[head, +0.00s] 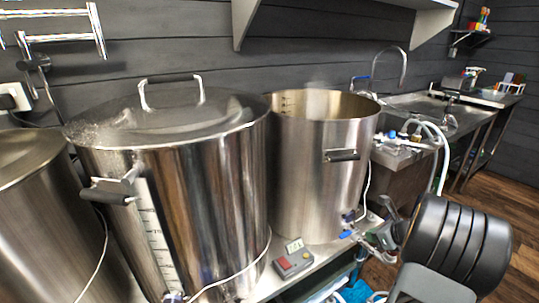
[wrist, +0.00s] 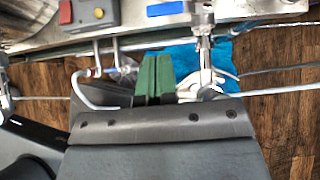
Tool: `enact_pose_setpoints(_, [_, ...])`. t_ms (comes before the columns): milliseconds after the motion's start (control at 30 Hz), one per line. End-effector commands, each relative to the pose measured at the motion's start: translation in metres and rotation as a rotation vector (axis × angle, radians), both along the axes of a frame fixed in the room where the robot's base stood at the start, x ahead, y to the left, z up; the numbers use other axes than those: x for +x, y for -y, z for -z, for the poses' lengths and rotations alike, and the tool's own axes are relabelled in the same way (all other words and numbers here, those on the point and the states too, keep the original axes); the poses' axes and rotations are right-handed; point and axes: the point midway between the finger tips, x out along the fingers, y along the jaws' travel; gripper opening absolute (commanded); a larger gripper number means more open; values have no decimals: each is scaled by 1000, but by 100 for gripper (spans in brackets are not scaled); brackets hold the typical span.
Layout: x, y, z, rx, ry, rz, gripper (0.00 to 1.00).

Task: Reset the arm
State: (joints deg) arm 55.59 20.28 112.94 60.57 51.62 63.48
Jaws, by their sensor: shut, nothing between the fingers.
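My gripper (wrist: 156,60) shows in the wrist view as two dark green fingers side by side, closed together with nothing between them. It points toward the bench edge (wrist: 200,28) at the top of the picture. In the head view my arm is at the lower right, by the right end of the bench. The fingertips are hard to make out there among fittings and hoses.
A lidded steel kettle (head: 200,200) and an open kettle (head: 318,180) stand on the bench, with a control box (head: 293,258) in front. A blue-handled valve (head: 348,234) and hoses (head: 441,150) are close to my arm. Wooden floor (head: 525,215) is clear at right.

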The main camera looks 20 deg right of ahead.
Motion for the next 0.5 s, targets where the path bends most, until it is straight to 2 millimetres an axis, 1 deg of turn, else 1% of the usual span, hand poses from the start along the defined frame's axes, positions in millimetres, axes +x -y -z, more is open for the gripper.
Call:
enact_pose_setpoints(167, [-1,0,1,-64,15,-69,0])
enact_pose_setpoints(267, [-13,-8,13,-159,-6,-217,0])
enact_pose_setpoints(300, [-21,-14,20,-204,-22,-302,0])
enact_pose_setpoints(333, [-28,-19,22,-247,-33,-376,0])
enact_pose_setpoints(367, [-35,-27,19,-294,-41,-461,0])
enact_pose_setpoints(400, [-41,-41,10,-363,-49,-595,0])
enact_pose_setpoints(467, [-49,-67,-11,-477,-54,-823,0])
enact_pose_setpoints(500, [-53,-84,-25,-547,-52,-972,0])
